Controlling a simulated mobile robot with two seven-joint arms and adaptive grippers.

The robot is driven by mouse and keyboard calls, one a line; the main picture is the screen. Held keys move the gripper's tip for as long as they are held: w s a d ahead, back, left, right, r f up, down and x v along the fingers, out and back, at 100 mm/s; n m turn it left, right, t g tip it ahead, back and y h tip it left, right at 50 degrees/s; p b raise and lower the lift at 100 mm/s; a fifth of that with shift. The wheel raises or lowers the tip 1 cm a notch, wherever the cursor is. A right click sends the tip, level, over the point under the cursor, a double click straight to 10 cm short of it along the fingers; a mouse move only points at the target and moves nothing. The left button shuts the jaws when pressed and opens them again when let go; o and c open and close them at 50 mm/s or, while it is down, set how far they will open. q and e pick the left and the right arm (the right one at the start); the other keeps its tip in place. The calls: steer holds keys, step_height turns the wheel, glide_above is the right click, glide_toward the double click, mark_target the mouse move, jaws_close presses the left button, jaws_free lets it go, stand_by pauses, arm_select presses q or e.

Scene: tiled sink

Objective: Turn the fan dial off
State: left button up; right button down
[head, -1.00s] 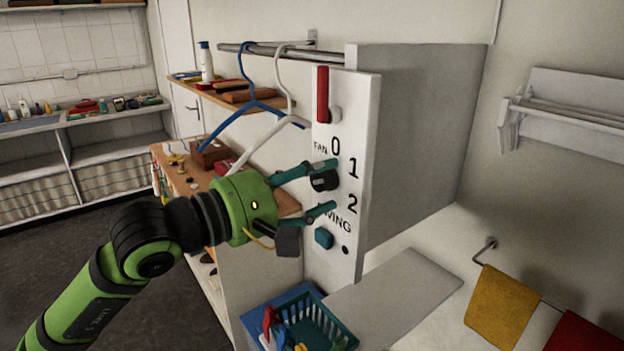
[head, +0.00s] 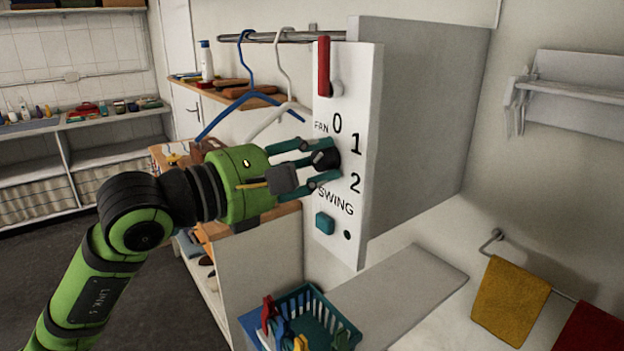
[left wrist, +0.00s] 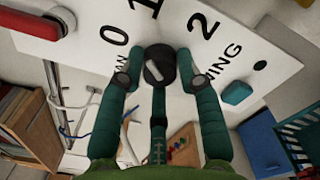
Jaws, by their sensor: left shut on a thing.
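The white control panel (head: 347,215) carries the numbers 0, 1 and 2 and the words FAN and SWING. The black fan dial (head: 326,159) sits left of the numbers. In the left wrist view the dial (left wrist: 160,63) shows a pale bar on its face; I cannot tell which number it marks. My left gripper (head: 321,162) is shut on the dial, with teal fingers above and below it. In the wrist view the fingers (left wrist: 157,78) stand at both sides of the dial, and a third lies in the middle. My right gripper is not in view.
A red lever (head: 323,67) sits above the dial and a teal swing button (head: 324,223) below. Blue (head: 240,106) and white (head: 283,75) hangers hang left of the panel. A teal basket (head: 318,318) with pegs stands below. Open floor lies at lower left.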

arm_select(q)
steer(key=n+b, duration=0.3)
steer(key=n, duration=0.1)
steer(key=shift+f+n, duration=0.1)
steer(key=shift+n, duration=0.2)
steer(key=shift+n+b, duration=0.9)
steer(key=shift+n, duration=0.7)
steer(key=o, duration=1.2)
steer(key=shift+c, duration=0.2)
steer(key=shift+s+a, duration=0.1)
steer(key=shift+a, duration=0.1)
steer(key=v, duration=1.1)
steer(key=shift+s, duration=0.15)
steer(key=shift+a, duration=0.15)
